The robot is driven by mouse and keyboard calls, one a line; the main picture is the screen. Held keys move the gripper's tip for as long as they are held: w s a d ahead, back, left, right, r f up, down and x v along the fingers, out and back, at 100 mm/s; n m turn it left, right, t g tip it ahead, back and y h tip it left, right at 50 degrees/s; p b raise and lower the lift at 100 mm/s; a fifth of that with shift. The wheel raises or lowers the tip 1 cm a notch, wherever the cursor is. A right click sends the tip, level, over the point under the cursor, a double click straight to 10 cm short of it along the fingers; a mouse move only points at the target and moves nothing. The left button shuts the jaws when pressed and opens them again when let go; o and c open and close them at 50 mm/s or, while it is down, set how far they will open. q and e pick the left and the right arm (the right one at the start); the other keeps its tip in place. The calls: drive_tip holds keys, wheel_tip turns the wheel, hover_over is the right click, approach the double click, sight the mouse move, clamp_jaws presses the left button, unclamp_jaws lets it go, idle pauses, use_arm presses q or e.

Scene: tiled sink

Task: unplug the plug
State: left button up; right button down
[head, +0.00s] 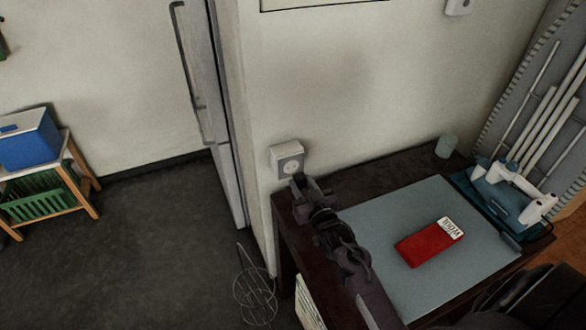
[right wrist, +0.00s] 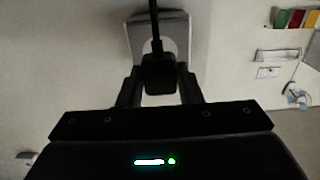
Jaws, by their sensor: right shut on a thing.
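The wall socket (head: 289,158) is a pale square box on the wall left of the desk, with a round face. My right gripper (head: 312,183) is just below and right of it. In the right wrist view, the gripper (right wrist: 158,88) is shut on a black plug (right wrist: 158,72), with a finger on each side and a dark cord running up from it. The socket plate (right wrist: 176,30) shows behind the plug. The plug's prongs are hidden, and I cannot tell whether it touches the socket. My left gripper is not in view.
A dark desk (head: 400,168) with a grey mat (head: 385,220) is below the socket. On the mat lies a red box (head: 425,247). A small cup (head: 446,146) and a blue-and-white device (head: 508,190) stand right. A wire stand (head: 254,295) is on the floor.

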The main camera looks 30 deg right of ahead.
drive_tip(key=shift+s+r+p, duration=0.1)
drive_tip(key=shift+s+p, duration=0.35)
drive_tip(key=shift+s, duration=0.3)
